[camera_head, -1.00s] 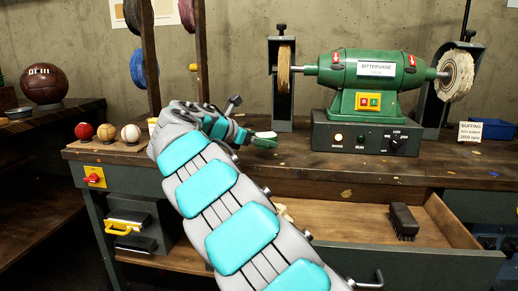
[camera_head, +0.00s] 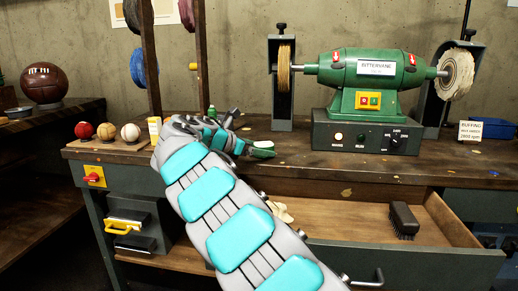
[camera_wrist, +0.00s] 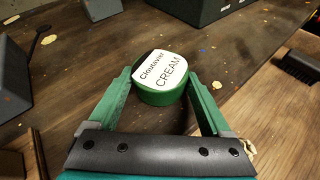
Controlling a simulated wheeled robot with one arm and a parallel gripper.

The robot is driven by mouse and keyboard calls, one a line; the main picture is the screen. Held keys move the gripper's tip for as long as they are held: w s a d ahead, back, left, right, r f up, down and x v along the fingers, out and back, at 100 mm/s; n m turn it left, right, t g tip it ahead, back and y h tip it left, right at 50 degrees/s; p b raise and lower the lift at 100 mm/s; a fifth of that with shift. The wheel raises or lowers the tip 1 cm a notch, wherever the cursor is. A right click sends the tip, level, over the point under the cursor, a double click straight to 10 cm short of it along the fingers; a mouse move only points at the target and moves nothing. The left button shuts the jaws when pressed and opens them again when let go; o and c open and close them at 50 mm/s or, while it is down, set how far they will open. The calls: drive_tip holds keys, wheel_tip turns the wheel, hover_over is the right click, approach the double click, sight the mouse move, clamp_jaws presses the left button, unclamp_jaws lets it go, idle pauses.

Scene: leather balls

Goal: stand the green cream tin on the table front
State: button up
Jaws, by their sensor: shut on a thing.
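The green cream tin (camera_wrist: 165,97) is round with a white lid label reading "CREAM". In the wrist view it sits between the two fingers of my gripper (camera_wrist: 160,93), label facing the camera. My gripper is shut on it. In the head view my gripper (camera_head: 262,150) is low at the front part of the wooden table (camera_head: 330,168), in front of the grinder, with the tin (camera_head: 262,144) at its tip. I cannot tell whether the tin touches the table top.
The green buffing machine (camera_head: 370,80) stands behind my gripper. Three balls (camera_head: 106,131) sit at the table's left end. An open drawer (camera_head: 350,222) with a black brush (camera_head: 403,220) juts out below the front edge. Table top right of my gripper is mostly clear.

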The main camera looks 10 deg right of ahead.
drive_tip(key=o, duration=1.3)
drive_tip(key=v, duration=1.2)
drive_tip(key=shift+r, duration=0.2)
